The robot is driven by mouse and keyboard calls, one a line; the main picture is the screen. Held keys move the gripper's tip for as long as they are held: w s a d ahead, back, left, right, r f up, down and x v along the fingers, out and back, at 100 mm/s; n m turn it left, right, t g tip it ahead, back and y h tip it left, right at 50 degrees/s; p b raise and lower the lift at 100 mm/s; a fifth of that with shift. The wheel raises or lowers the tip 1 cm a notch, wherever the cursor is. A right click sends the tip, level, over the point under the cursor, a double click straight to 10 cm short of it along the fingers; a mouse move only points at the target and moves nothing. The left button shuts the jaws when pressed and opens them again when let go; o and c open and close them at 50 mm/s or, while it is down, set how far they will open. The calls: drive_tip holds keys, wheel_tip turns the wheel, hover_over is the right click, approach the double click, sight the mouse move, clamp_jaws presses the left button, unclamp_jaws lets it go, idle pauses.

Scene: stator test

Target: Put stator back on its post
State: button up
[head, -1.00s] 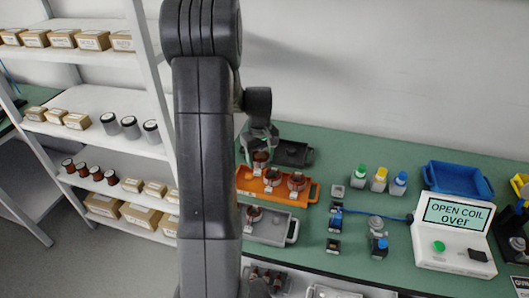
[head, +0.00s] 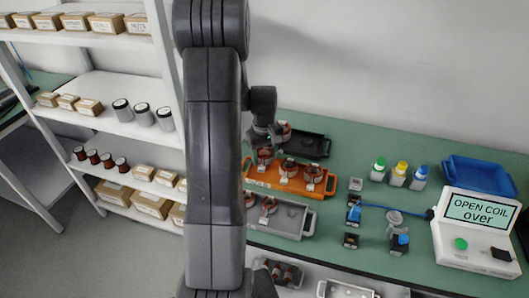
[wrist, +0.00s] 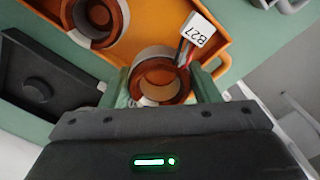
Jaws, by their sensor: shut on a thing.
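My gripper (head: 265,146) is shut on a copper-and-white stator (wrist: 160,82) with a white tag reading B27. In the wrist view the stator is between my two fingers, over the handle end of the orange tray (wrist: 140,30). In the head view this stator (head: 265,156) is at the tray's left end, in line with two other stators (head: 289,167) (head: 313,174) to its right. The neighbouring stator also shows in the wrist view (wrist: 95,17). The post under the held stator is hidden; I cannot tell whether it is fully seated.
A black tray (head: 322,146) with a bare post (wrist: 38,90) lies behind; another copper stator (head: 284,130) shows at its left. A grey tray (head: 290,228) with stators lies in front. Capped bottles, small blocks and a tester reading OPEN COIL over (head: 480,212) stand right.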

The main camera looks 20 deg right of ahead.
drive_tip(key=shift+f, duration=0.3)
drive_tip(key=shift+f+b, duration=0.75)
drive_tip(key=shift+f, duration=0.1)
drive_tip(key=shift+f, duration=0.25)
idle(0.4)
drive_tip(key=o, duration=1.1)
drive_tip(key=shift+c, duration=0.2)
drive_tip(key=shift+r, duration=0.15)
drive_tip(key=shift+r+p, duration=1.4)
drive_tip(key=shift+r, duration=1)
drive_tip(key=shift+o, duration=0.2)
